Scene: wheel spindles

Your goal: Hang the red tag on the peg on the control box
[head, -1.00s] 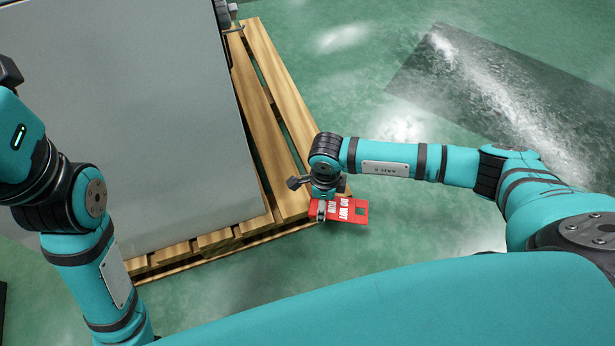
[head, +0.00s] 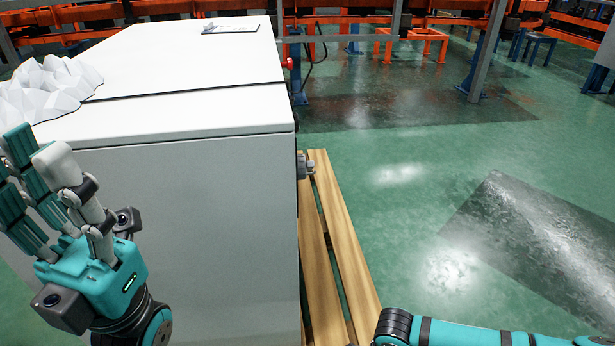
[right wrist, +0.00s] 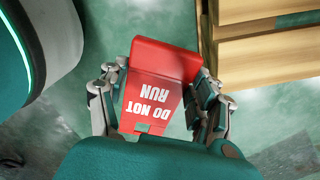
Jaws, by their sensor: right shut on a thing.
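The red tag (right wrist: 160,85) with white "DO NOT RUN" lettering is between the fingers of my right gripper (right wrist: 157,95) in the right wrist view. My right gripper is shut on it. In the head view this gripper and the tag are out of frame; only part of my right arm shows at the bottom right. The large pale grey control box (head: 200,220) fills the left of the head view. A small grey fitting (head: 306,166) sticks out of its right side; I cannot tell whether it is the peg. My left gripper (head: 38,155) is open and empty, fingers up, before the box.
A wooden pallet (head: 341,255) lies under the box and reaches out on its right; slats also show in the right wrist view (right wrist: 270,60). A red part (head: 288,63) and dark cables sit beyond the fitting. Green floor at right is clear. Orange racks (head: 410,42) stand behind.

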